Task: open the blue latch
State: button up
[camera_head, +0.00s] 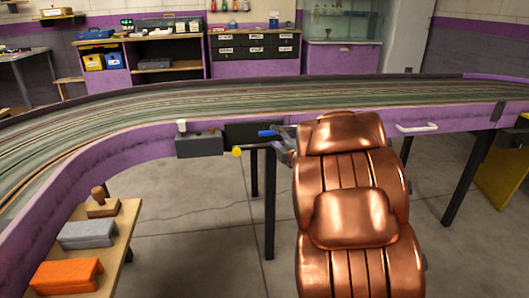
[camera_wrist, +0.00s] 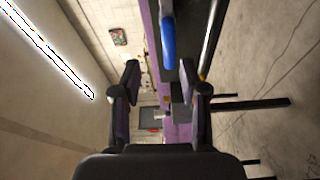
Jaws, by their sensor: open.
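The blue latch (camera_head: 268,133) is a short blue bar at the front of a black box on the purple side of the track table. It also shows in the wrist view (camera_wrist: 168,42), above the gap between the fingers in the picture. My gripper (camera_head: 284,148) is just right of the latch in the head view, mostly hidden behind my copper arm. In the wrist view my gripper (camera_wrist: 160,80) has its two fingers spread, with nothing held between them. The latch appears apart from the fingers; the exact distance is unclear.
A yellow knob (camera_head: 237,152) sticks out left of the latch, beside a grey box (camera_head: 200,145) with a white switch. A white handle (camera_head: 417,127) is on the right. A wooden side table (camera_head: 122,232) holds orange and grey blocks and a stamp. Black table legs stand below.

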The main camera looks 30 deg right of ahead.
aim_at(265, 133)
jog(key=w+n+y+b, duration=0.1)
jog(key=w, duration=0.1)
jog(key=w+f+n+t+b, duration=0.1)
jog(key=w+b, duration=0.1)
jog(key=w+n+t+y+b, duration=0.1)
jog(key=w, duration=0.1)
jog(key=shift+w+a+f+y, duration=0.1)
jog(key=shift+f+y, duration=0.2)
jog(key=shift+w+r, duration=0.2)
jog(key=shift+w, duration=0.25)
jog(key=shift+c, duration=0.2)
grip_shut()
dwell(0.5)
